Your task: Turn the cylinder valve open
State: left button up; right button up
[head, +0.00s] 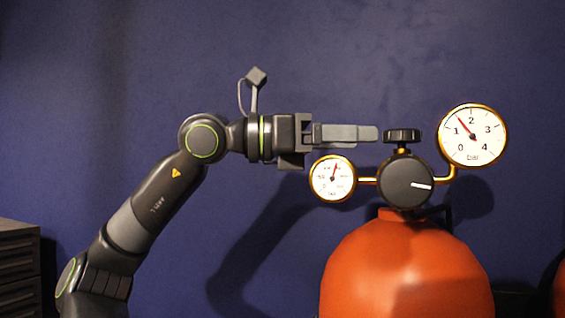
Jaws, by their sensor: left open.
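The orange-red gas cylinder (405,265) stands upright at the right of centre. A brass fitting on its top carries a black ribbed valve knob (402,136) and a larger round black dial with a white mark (405,181). A small gauge (333,178) sits at the left and a larger gauge (471,135) at the right, its needle a little above 1.
A plain blue wall is behind everything. A dark drawer cabinet (18,262) stands at the lower left. Part of another orange-red object (560,285) shows at the right edge. The space above the knob is clear. The small gauge lies just below my left fingers.

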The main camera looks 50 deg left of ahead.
pick_arm(q)
jog(key=b+v, duration=0.4)
jog(key=v, duration=0.5)
jog(key=shift+b, duration=0.35)
pick_arm(e)
jog(key=shift+w+a+f, duration=0.1)
jog(key=shift+w+a, duration=0.1)
jog(key=shift+w, duration=1)
jog(key=shift+w+a+f, duration=0.1)
jog(key=shift+w+a, duration=0.1)
jog(key=shift+w, duration=0.95)
